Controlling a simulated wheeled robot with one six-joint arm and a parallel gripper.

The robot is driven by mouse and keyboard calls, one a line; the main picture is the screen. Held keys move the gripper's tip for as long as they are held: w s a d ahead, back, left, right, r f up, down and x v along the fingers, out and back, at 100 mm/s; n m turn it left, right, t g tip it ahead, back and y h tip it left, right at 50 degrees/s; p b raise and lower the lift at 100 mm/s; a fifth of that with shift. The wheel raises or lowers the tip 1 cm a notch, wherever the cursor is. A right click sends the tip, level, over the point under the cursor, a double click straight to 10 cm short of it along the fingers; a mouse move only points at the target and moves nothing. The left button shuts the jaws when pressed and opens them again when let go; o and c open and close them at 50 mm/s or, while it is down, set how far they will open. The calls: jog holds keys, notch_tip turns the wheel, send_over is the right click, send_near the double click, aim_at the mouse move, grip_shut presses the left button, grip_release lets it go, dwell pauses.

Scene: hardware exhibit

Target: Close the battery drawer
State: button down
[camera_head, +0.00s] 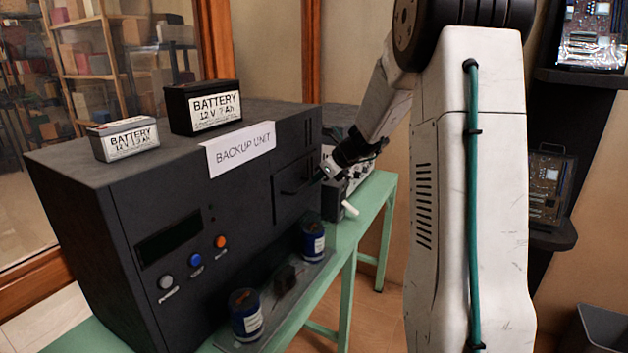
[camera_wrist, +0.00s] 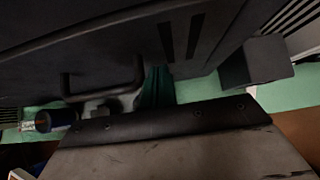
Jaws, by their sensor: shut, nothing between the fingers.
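The dark backup unit (camera_head: 190,200) stands on a green table, with a white "BACKUP UNIT" label on its front. The drawer front (camera_head: 295,201) is at the right end of its face and has a dark bar handle (camera_head: 296,184). The drawer looks about flush with the face, but a small gap cannot be ruled out. The handle also shows in the wrist view (camera_wrist: 101,78). My gripper (camera_head: 325,170) is shut and empty, close to the drawer's right edge. Contact cannot be told. In the wrist view, its dark-edged body fills the bottom.
Two batteries, a large black one (camera_head: 203,106) and a small grey one (camera_head: 124,138), stand on the unit. Two blue cans (camera_head: 313,241) (camera_head: 246,314) stand on a tray before it. Shelves are at right.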

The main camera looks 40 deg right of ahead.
jog(key=s+d+f+v, duration=0.1)
jog(key=v, duration=1.1)
jog(key=shift+s+f, duration=0.25)
jog(key=shift+d, duration=0.1)
